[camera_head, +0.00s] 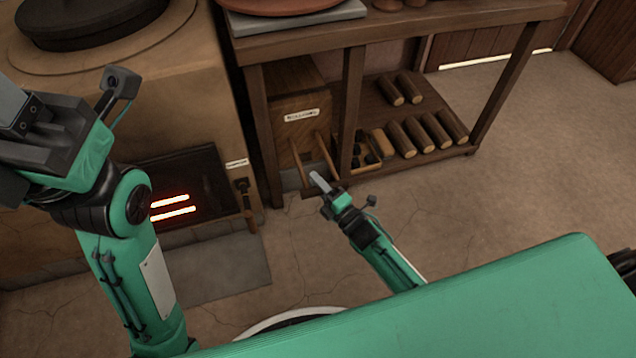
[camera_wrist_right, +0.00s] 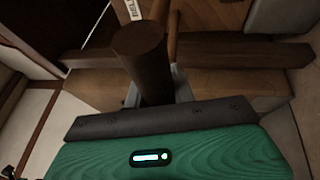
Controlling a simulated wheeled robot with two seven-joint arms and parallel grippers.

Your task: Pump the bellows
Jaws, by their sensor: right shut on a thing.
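The bellows (camera_head: 293,100) is a wooden box with a paper label, standing under the table at its left end. Two wooden bars come forward from it, with a handle across their front ends. My right gripper (camera_head: 319,182) is at this front end, low over the floor. In the right wrist view, the gripper (camera_wrist_right: 158,88) is shut on the dark round handle (camera_wrist_right: 140,50), with a grey finger on either side. My left gripper (camera_head: 22,118) is high at the left edge, partly cut off, away from the bellows; its opening is unclear.
A stove with a glowing firebox (camera_head: 178,200) stands at the left, its dark hearth slab (camera_head: 230,278) in front. Table legs (camera_head: 350,110) flank the bellows. The floor (camera_head: 480,215) at right is clear.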

